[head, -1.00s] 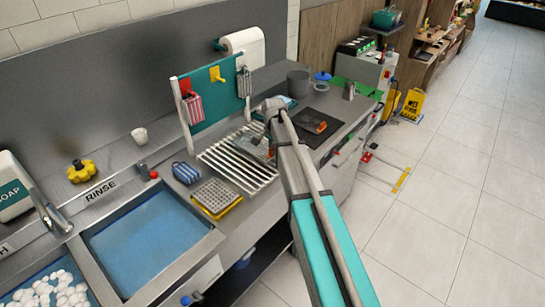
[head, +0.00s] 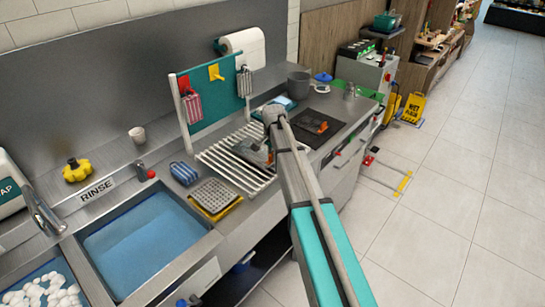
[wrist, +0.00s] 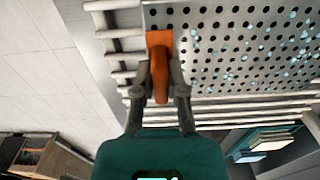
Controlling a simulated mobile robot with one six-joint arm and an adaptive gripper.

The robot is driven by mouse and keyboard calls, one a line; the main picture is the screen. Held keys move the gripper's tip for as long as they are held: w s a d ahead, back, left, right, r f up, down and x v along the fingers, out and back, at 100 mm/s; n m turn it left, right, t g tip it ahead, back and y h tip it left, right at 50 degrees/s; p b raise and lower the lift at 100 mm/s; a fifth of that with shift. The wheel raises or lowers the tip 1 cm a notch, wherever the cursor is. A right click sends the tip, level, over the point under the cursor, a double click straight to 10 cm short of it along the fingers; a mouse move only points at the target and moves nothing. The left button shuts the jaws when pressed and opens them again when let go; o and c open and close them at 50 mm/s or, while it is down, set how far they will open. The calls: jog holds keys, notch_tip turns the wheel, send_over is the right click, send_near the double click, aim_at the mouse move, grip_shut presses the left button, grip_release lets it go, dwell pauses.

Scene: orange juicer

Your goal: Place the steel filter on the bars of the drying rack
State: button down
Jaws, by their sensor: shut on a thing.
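The steel filter (wrist: 235,45) is a perforated grey plate with an orange tab and water drops on it. My gripper (wrist: 160,88) is shut on the orange tab in the wrist view. In the head view my gripper (head: 268,158) is over the right part of the drying rack (head: 218,152), with the filter (head: 248,150) partly hidden by my arm. The rack's pale bars (wrist: 122,75) show beyond the filter's left and lower edges in the wrist view. The filter lies roughly flat over the bars; I cannot tell whether it touches them.
A perforated block (head: 213,194) on a yellow base stands in front of the rack, near a blue striped item (head: 184,173). The rinse sink (head: 150,240) is left. A teal board (head: 213,95) rises behind the rack. A black mat (head: 312,128) lies right.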

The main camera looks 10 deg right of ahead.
jog(key=shift+f, duration=0.2)
jog(key=c, duration=0.7)
grip_release()
jog(key=shift+r, duration=0.25)
notch_tip(320, 180, up, 12)
jog(key=p, duration=1.2)
jog(key=shift+s+d, duration=0.1)
jog(key=s+a+n, duration=0.1)
jog(key=s+n, duration=0.2)
jog(key=s, duration=0.6)
jog(key=s+a+n, duration=0.1)
jog(key=s+n, duration=0.3)
jog(key=s, duration=0.6)
jog(key=s+a+n, duration=0.1)
jog(key=s+n, duration=0.2)
jog(key=s, duration=0.6)
jog(key=shift+s+a+n, duration=0.15)
jog(key=shift+s+n, duration=0.1)
jog(key=shift+n, duration=0.15)
